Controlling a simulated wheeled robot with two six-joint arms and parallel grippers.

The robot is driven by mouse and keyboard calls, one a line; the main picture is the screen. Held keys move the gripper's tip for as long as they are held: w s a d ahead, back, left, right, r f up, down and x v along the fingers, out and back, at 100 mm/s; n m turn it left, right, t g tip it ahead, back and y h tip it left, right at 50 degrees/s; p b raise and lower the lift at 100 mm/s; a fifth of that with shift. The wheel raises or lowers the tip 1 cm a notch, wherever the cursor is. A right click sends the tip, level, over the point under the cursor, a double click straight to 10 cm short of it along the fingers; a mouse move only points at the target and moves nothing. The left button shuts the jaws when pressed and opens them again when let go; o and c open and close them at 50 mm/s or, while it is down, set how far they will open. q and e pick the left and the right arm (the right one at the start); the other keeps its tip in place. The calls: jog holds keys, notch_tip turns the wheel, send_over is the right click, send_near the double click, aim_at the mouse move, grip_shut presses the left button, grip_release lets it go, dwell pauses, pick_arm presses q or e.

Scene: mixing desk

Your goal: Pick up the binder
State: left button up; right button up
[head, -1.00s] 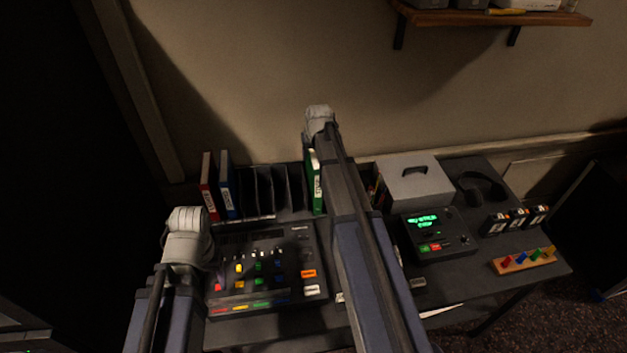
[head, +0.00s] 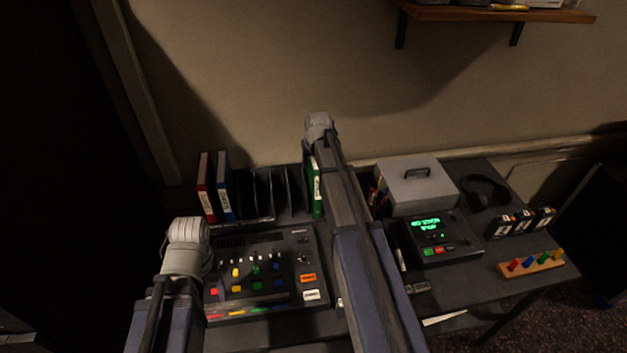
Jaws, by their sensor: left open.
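Three binders stand upright at the back left of the desk: a red one (head: 206,188), a blue one (head: 225,187) and a green one (head: 317,191). Black upright dividers stand between the blue and green binders. My left gripper (head: 222,264) is low over the left part of the mixing console, in front of the red and blue binders and apart from them. It is open, though its dark fingers are hard to make out. My right arm passes just right of the green binder, covering part of that area. Its gripper is hidden behind its wrist.
The mixing console (head: 290,262) fills the front left of the desk. To the right are a grey box (head: 418,188), a device with a green display (head: 440,238), headphones (head: 487,190), small black blocks (head: 520,222) and a wooden peg strip (head: 530,265). A shelf (head: 500,14) hangs above right.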

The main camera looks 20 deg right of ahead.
jog(key=shift+f, duration=0.1)
jog(key=shift+c, duration=0.4)
grip_shut()
dwell(1.1)
